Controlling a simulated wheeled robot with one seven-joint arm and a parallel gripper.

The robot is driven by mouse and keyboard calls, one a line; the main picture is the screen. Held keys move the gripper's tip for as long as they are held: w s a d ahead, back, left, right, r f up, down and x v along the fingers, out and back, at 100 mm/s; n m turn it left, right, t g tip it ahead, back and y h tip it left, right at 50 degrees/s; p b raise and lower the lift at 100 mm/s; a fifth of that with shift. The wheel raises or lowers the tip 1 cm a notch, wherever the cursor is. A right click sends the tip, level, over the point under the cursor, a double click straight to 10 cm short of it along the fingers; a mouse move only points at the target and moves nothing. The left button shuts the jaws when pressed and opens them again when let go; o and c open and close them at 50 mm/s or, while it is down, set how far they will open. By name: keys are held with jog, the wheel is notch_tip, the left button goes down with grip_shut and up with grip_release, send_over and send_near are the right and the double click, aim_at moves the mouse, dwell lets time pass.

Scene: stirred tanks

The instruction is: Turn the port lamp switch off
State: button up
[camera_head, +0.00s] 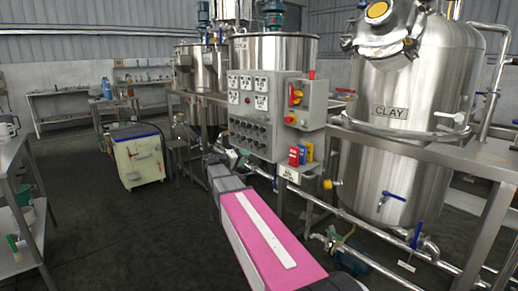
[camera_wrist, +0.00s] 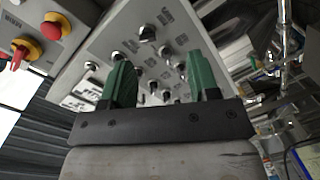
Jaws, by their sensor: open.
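A grey control panel (camera_head: 252,112) stands in front of the steel tanks in the head view, with white gauges above and rows of black knobs (camera_head: 250,138) below. In the wrist view the panel (camera_wrist: 108,42) appears tilted, with several black rotary switches, one large one (camera_wrist: 147,33) near the top. The labels are too small to read, so I cannot tell which is the port lamp switch. My gripper (camera_wrist: 161,78) is open and empty, its two green fingers apart and pointing toward the knobs. In the head view, my arm largely hides the gripper, low in front of the panel.
A grey box with a red switch on yellow (camera_head: 296,93) adjoins the panel's right side; a red button on yellow (camera_wrist: 55,27) shows in the wrist view. The tank labelled CLAY (camera_head: 395,150) is at right. A white cabinet (camera_head: 138,158) stands left. Open floor lies between.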

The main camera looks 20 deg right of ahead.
aim_at(261, 147)
jog(key=shift+h, duration=0.5)
jog(key=w+d+r, duration=0.1)
jog(key=d, duration=0.2)
jog(key=w+d, duration=0.2)
jog(key=d, duration=0.1)
jog(key=w+d+r, duration=0.1)
jog(key=w+d, duration=0.1)
jog(key=d, duration=0.2)
jog(key=shift+r, duration=0.35)
jog(key=shift+c, duration=0.3)
jog(key=c, duration=0.9)
